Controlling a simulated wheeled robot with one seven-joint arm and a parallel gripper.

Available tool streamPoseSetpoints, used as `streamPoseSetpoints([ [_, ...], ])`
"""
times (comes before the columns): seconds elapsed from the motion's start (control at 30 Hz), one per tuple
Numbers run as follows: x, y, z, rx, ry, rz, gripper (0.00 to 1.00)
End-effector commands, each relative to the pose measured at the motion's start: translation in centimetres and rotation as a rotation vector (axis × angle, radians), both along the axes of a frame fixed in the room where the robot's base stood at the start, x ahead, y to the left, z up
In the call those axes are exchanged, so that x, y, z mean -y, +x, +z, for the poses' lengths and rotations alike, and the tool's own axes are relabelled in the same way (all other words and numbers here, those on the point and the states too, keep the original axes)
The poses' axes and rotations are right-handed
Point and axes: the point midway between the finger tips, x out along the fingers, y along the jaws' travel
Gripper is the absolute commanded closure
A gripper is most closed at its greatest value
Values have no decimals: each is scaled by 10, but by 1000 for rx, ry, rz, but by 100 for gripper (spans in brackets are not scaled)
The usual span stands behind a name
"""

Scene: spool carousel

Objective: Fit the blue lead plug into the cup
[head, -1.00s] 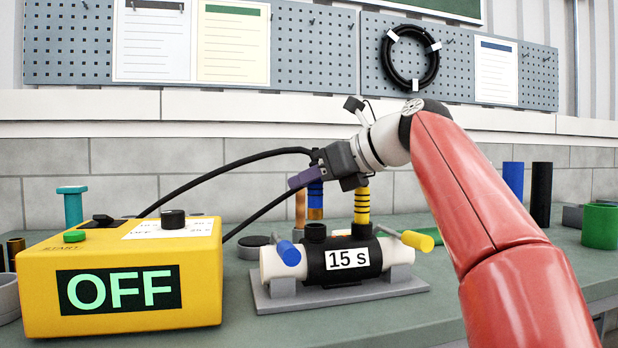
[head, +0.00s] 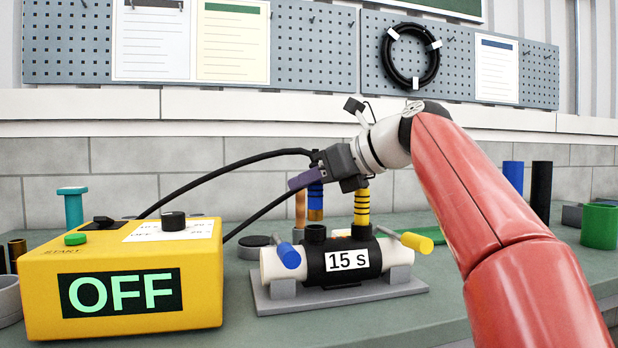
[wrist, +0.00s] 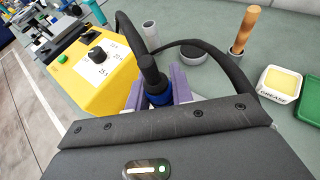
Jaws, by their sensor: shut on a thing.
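My gripper (head: 308,180) is shut on the blue lead plug (head: 316,197), a blue barrel with dark rings and a brass-coloured tip. The wrist view shows the plug (wrist: 158,99) between the purple fingers (wrist: 181,84), with its black lead running off. The plug hangs upright with its tip close above the black left cup (head: 315,234) in the head view; a small gap seems to show, and depth alignment is hard to judge. The yellow plug (head: 361,207) stands upright in the coupling's right cup. The cups are hidden in the wrist view.
The yellow control box (head: 121,278) shows OFF. A wooden handle (wrist: 245,30) and grease tub (wrist: 281,83) stand nearby. Black leads arc across the bench.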

Motion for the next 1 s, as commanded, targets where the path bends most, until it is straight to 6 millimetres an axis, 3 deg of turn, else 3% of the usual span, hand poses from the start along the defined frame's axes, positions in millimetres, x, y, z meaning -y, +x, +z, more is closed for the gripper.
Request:
streamPoseSetpoints([
  [1.0, 0, 0, -19, 0, 0, 0, 100],
])
